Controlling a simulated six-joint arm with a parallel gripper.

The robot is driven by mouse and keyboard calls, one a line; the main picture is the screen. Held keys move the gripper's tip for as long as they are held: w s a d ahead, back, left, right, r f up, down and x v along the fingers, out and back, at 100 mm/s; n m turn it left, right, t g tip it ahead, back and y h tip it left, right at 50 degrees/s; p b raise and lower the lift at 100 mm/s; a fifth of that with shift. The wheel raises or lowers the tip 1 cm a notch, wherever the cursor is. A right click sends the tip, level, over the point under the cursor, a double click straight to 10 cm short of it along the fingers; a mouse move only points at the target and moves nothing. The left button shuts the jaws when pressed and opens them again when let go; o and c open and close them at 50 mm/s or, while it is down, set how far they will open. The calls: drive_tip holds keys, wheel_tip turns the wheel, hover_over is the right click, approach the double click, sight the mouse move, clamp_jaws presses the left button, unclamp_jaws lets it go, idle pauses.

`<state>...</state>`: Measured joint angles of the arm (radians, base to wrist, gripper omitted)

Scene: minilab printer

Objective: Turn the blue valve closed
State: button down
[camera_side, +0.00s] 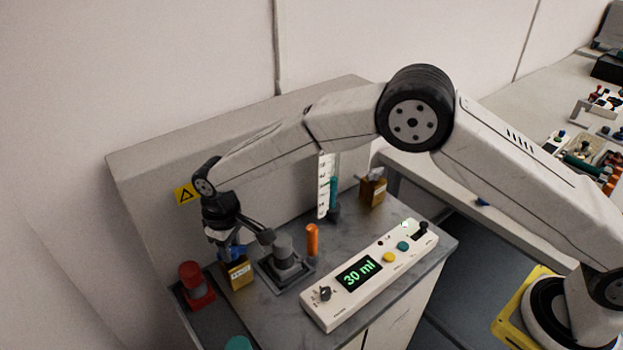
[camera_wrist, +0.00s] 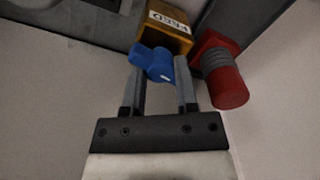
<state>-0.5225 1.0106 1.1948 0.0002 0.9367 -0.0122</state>
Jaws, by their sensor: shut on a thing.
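The blue valve (camera_wrist: 152,64) shows in the wrist view as a blue handle in front of a yellow-brown block labelled FEED (camera_wrist: 170,33). My gripper (camera_wrist: 160,85) has a finger on each side of the handle and is shut on it. In the side view the blue valve (camera_side: 236,251) is a small patch of blue, mostly hidden by my gripper (camera_side: 228,246), above the same yellow-brown block (camera_side: 240,274). The handle lies slanted between the fingertips in the wrist view.
A red knob (camera_side: 193,280) stands left of the block, close to my gripper; it also shows in the wrist view (camera_wrist: 222,75). A grey fixture (camera_side: 285,260) and an orange post (camera_side: 312,240) are to the right. A white panel (camera_side: 365,275) reads 30 ml.

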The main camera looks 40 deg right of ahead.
sight(231, 249)
drive_tip(key=shift+n, duration=1.3)
drive_tip(key=shift+c, duration=1.8)
unclamp_jaws()
drive_tip(key=shift+r, duration=3.95)
